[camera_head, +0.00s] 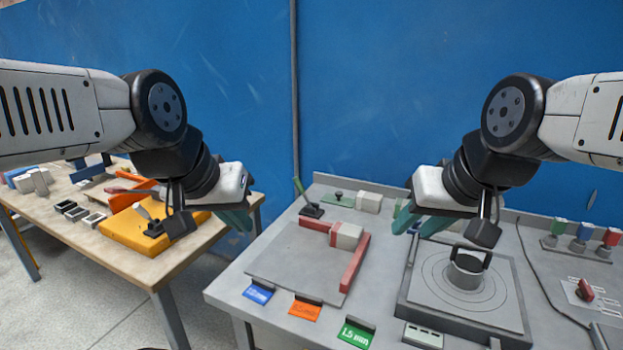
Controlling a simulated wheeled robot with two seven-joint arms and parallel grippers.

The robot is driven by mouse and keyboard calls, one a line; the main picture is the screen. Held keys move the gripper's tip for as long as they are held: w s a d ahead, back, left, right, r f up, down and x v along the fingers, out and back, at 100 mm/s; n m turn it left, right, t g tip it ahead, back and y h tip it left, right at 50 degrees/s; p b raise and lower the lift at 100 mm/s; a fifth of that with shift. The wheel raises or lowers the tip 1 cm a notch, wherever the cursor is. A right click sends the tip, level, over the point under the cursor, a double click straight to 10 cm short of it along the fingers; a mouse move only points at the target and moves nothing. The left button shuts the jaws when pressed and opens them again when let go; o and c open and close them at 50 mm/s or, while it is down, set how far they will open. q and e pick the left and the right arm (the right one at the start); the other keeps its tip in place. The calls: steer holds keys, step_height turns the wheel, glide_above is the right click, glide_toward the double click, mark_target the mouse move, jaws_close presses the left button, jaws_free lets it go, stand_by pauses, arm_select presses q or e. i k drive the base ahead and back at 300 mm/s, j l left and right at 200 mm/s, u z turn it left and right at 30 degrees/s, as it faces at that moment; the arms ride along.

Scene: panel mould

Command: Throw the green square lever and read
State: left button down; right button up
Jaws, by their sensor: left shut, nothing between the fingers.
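A small lever with a green handle (299,188) stands tilted on a dark base (312,211) at the back left of the grey table; I cannot tell whether its handle is square. A green-topped block (558,226) stands in a row with a blue (583,231) and a red one (612,236) at the right. My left gripper (240,218) is shut and empty, left of the green-handled lever and apart from it. My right gripper (412,224) looks open and empty, above the back of the grey table. No readout is legible.
A blue wall closes the back.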

mark_target(297, 181)
steer(key=i+j+z, duration=0.1)
steer(key=j+z, duration=0.25)
steer(key=j, duration=0.65)
steer(key=j+z, duration=0.4)
steer(key=j, duration=0.6)
steer(key=k, duration=0.05)
